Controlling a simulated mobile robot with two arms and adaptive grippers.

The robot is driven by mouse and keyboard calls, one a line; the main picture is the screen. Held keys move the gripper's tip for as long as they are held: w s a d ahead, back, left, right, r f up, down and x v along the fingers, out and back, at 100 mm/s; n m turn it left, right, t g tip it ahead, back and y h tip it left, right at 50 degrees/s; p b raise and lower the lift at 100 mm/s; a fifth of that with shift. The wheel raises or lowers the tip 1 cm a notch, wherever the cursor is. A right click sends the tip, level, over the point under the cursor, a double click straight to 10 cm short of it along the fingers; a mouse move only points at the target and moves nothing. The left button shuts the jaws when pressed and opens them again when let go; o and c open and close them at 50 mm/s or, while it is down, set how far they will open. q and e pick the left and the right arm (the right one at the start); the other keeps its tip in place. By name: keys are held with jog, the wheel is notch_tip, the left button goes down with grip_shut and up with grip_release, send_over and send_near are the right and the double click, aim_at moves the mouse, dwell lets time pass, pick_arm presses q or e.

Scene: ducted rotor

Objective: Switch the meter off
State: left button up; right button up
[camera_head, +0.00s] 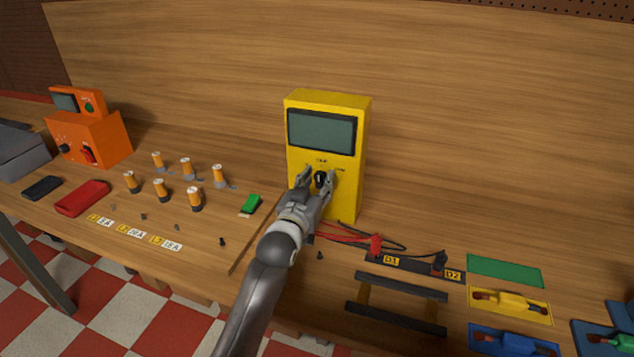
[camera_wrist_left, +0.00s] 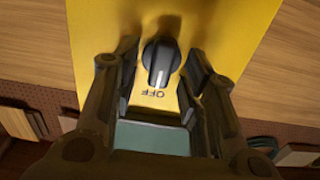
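The yellow meter (camera_head: 347,189) stands upright against the wooden back panel, its screen (camera_head: 321,130) blank and grey-green. Its black dial knob (camera_head: 320,179) is on the front below the screen. In the left wrist view the knob (camera_wrist_left: 160,62) has a white line pointing at the word OFF, which appears upside down there. My left gripper (camera_head: 318,177) is at the meter's front, its fingers open on either side of the knob. In the left wrist view, gaps show between the fingertips (camera_wrist_left: 163,58) and the knob. My right gripper is not in view.
Red and black leads (camera_head: 350,236) lie at the meter's foot. Black rails (camera_head: 398,307) and coloured trays (camera_head: 510,303) lie to the right.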

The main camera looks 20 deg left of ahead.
pick_arm(q)
jog(key=shift+s, duration=0.1)
jog(key=s, duration=1.2)
jog(key=shift+a, duration=0.2)
jog(key=shift+w, duration=0.1)
